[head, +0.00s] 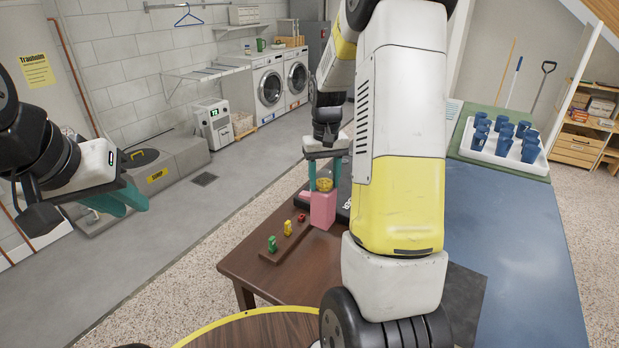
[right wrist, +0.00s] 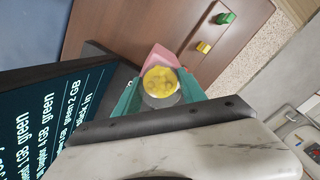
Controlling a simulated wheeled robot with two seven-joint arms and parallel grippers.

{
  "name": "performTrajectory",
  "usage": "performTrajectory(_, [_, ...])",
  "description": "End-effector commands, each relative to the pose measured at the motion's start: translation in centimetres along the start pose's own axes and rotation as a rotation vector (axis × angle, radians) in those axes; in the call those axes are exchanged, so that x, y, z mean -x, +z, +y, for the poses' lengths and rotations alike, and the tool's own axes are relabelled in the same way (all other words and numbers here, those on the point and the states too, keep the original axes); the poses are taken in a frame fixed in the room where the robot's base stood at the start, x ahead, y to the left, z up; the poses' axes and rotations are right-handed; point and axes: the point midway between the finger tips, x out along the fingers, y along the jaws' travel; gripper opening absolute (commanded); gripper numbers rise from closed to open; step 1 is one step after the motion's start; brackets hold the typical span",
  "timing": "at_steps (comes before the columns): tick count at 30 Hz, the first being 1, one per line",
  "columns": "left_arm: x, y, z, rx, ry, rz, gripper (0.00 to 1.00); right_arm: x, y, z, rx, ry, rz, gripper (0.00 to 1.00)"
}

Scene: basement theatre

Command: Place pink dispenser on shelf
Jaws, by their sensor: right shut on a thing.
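The pink dispenser (head: 323,212) has a yellow top and stands upright, at or just above the brown table; I cannot tell whether it touches it. My right gripper (head: 325,182) points down and is shut on it, with teal fingers on either side. In the right wrist view the pink body (right wrist: 163,56) and round yellow top show between the fingers (right wrist: 160,92). My left gripper (head: 122,200) hangs at the left, away from the table, with no object seen in it; its finger gap is unclear. A wall shelf (head: 205,73) and a wooden shelf unit (head: 585,140) are in view.
A wooden strip (head: 285,243) with small green, yellow and red pieces lies on the brown table (head: 262,283). A dark panel with text (right wrist: 50,115) is beside the dispenser. A white tray (head: 500,150) of blue cups is at right. Washing machines (head: 268,86) stand behind.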

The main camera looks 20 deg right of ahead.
Motion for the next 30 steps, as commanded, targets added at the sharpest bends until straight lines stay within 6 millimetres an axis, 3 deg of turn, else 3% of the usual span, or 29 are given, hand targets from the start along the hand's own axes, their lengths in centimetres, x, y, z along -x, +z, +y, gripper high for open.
performTrajectory(5, [0.0, 0.0, 0.0, 0.0, 0.0, 0.0, 0.24, -0.2, -1.8, 0.8, 0.001, -0.001, 0.001, 0.0])
performTrajectory(8, [0.0, 0.0, 0.0, 0.0, 0.0, 0.0, 0.24, -0.6, -1.9, 0.9, 0.001, -0.001, 0.0, 0.0])
performTrajectory(15, [0.0, 0.0, 0.0, 0.0, 0.0, 0.0, 0.24, -3.6, -1.8, 0.9, 0.0, -0.001, -0.001, 0.0])
performTrajectory(26, [0.0, 0.0, 0.0, 0.0, 0.0, 0.0, 0.24, -4.0, -1.8, 0.8, 0.001, 0.0, 0.0, 0.0])
performTrajectory(27, [0.0, 0.0, 0.0, 0.0, 0.0, 0.0, 0.24, -4.0, -1.8, 0.8, 0.001, 0.0, 0.0, 0.54])
performTrajectory(30, [0.0, 0.0, 0.0, 0.0, 0.0, 0.0, 0.24, -4.0, -1.8, 0.8, 0.001, 0.0, 0.0, 0.7])
